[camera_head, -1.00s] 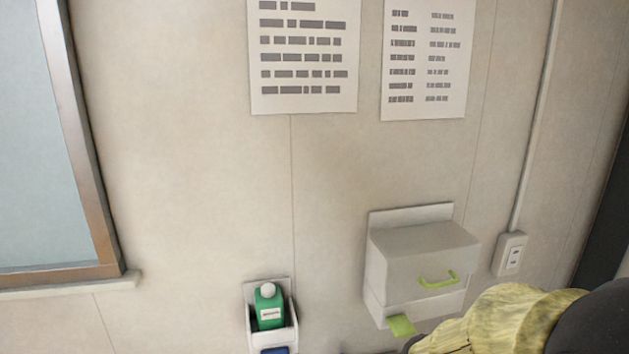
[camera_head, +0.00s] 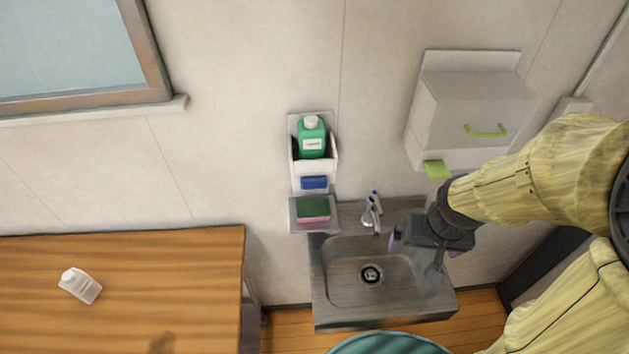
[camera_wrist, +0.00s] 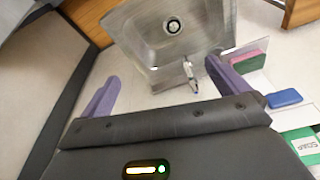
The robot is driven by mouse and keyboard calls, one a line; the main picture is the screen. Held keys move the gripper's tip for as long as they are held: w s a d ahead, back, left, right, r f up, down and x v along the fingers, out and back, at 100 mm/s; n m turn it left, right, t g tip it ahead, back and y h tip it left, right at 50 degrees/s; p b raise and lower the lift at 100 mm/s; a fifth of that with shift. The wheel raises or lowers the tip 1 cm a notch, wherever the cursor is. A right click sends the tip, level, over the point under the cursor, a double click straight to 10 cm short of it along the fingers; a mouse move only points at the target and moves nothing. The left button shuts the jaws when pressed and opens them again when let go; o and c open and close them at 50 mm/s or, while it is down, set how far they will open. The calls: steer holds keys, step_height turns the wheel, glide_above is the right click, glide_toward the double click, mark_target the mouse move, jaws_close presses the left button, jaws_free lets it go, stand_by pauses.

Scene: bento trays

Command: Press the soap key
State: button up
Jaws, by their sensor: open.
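The soap dispenser is a white wall holder (camera_head: 331,166) with a green bottle (camera_head: 313,141) in it. Its blue key (camera_head: 314,183) sits at the front, below the bottle. In the wrist view the blue key (camera_wrist: 284,98) is at the right, outside the fingers, with part of the green bottle (camera_wrist: 305,148) below it. My gripper (camera_head: 422,257) is over the right side of the sink, to the right of and lower in the picture than the key. In the wrist view its two purple fingers (camera_wrist: 163,78) are wide apart with nothing between them.
A shelf with a green-and-pink sponge (camera_head: 313,210) is just below the key. The faucet (camera_head: 372,212) rises behind the metal sink (camera_head: 335,308), between gripper and dispenser. A wooden table (camera_head: 200,290) with a white bottle (camera_head: 81,285) stands left.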

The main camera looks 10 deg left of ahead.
stand_by(0.4)
steer(key=shift+w, duration=0.15)
steer(key=c, duration=0.7)
steer(key=shift+w+r, duration=0.1)
steer(key=shift+w, duration=0.05)
steer(key=c, duration=0.3)
steer(key=w+n, duration=0.1)
steer(key=w+r+n+t, duration=0.1)
steer(key=w+n+t, duration=0.1)
steer(key=w, duration=0.1)
steer(key=shift+w+a+r+h, duration=0.1)
steer(key=shift+r+h, duration=0.2)
steer(key=shift+r, duration=0.05)
jaws_close()
steer(key=w+a+r+n+t+y, duration=0.2)
steer(key=w+a+r+n+t, duration=0.15)
steer(key=w+a+n, duration=0.2)
steer(key=s+a+r+n+g+y, duration=0.1)
steer(key=s+a+n+g+y, duration=0.2)
steer(key=a+n, duration=0.8)
steer(key=shift+s+y+b, duration=0.3)
steer(key=shift+s+y, duration=0.4)
steer(key=shift+s, duration=0.1)
steer(key=shift+g, duration=0.25)
